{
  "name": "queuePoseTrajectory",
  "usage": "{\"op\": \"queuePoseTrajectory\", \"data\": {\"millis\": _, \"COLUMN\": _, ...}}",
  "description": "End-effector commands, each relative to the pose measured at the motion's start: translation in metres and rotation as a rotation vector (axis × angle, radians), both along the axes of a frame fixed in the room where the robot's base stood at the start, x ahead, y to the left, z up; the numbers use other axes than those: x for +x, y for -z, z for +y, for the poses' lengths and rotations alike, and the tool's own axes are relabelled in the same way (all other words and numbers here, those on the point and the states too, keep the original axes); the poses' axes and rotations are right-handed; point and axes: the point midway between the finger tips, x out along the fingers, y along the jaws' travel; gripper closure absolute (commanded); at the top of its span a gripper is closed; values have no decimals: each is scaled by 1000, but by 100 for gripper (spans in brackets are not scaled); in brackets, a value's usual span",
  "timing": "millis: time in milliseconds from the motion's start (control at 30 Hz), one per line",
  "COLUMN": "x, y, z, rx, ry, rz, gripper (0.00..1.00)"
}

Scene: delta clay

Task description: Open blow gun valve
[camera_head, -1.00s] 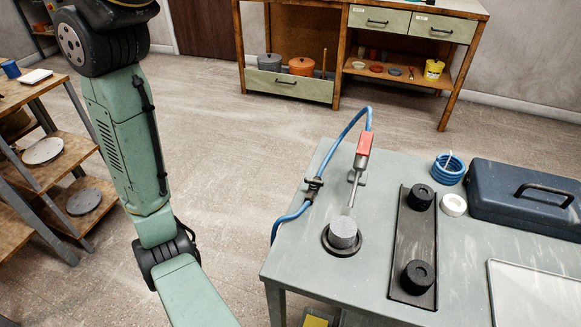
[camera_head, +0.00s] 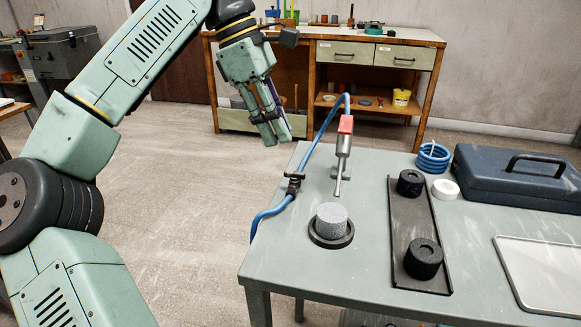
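The blow gun (camera_head: 343,150) has a red top and a grey nozzle pointing down. It stands upright near the back left of the grey-green table (camera_head: 270,262). A blue hose (camera_head: 321,133) arches from its top and runs down to a dark valve fitting (camera_head: 294,185) at the table's left edge. The valve's handle position is too small to tell. My gripper (camera_head: 277,140) points down, above and left of the valve in the picture and apart from it and the blow gun. Its fingers look close together, but their opening is unclear.
A grey cylinder (camera_head: 331,219) sits in a dark round base below the nozzle. A dark tray (camera_head: 397,235) holds two black cylinders. A blue hose coil (camera_head: 433,157), white ring (camera_head: 445,189), blue toolbox (camera_head: 514,172) and pale tray (camera_head: 545,270) lie to the right. A wooden workbench (camera_head: 424,110) stands behind.

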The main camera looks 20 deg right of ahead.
Motion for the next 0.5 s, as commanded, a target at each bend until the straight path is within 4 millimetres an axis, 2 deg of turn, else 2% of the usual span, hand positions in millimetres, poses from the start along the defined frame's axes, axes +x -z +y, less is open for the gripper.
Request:
{"op": "queuePoseTrajectory", "data": {"millis": 33, "x": -2, "y": 13, "z": -3, "rx": 1, "ry": 1, "rz": 2, "gripper": 72}}
{"op": "queuePoseTrajectory", "data": {"millis": 233, "x": -11, "y": 47, "z": -15, "rx": -1, "ry": 2, "rz": 2, "gripper": 72}}
{"op": "queuePoseTrajectory", "data": {"millis": 500, "x": -17, "y": 72, "z": -25, "rx": -4, "ry": 0, "rz": 1, "gripper": 72}}
